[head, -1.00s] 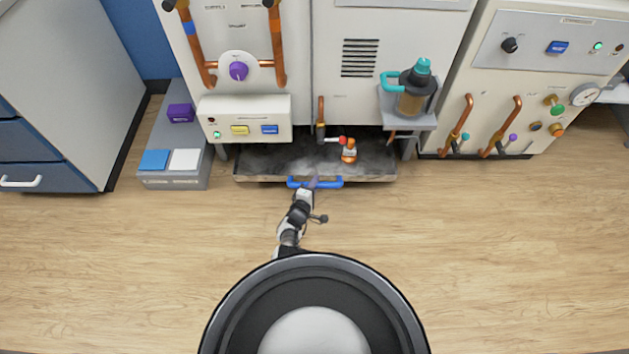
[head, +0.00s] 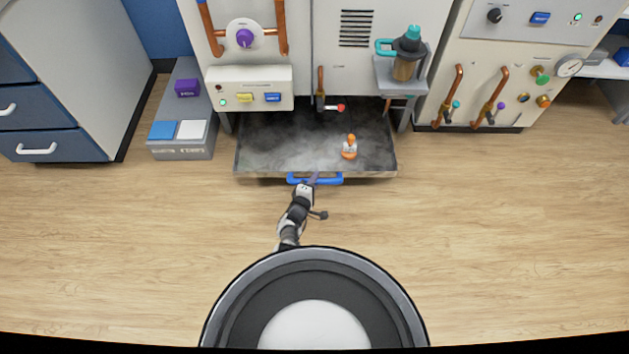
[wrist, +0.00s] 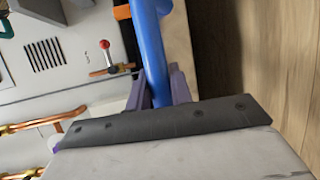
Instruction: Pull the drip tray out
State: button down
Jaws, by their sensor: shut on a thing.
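The drip tray (head: 290,148) is a wide, shallow grey tray under the middle cabinet, slid partly out over the floor. Its blue bar handle (head: 328,182) is on the front edge. My gripper (head: 314,178) is shut on this handle. In the wrist view the blue handle (wrist: 150,45) runs between the purple fingers of my gripper (wrist: 165,88). An orange and white bottle (head: 350,148) stands in the tray on the right side. The back of the tray is hidden under the cabinet.
A red-tipped valve lever (head: 338,107) hangs above the tray's back. A grey low box (head: 185,148) stands left of the tray. A shelf (head: 402,78) with a teal-topped jug (head: 405,58) is at right. The wooden floor (head: 480,220) in front is clear.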

jog(key=c, duration=1.3)
grip_release()
jog(key=shift+o, duration=0.2)
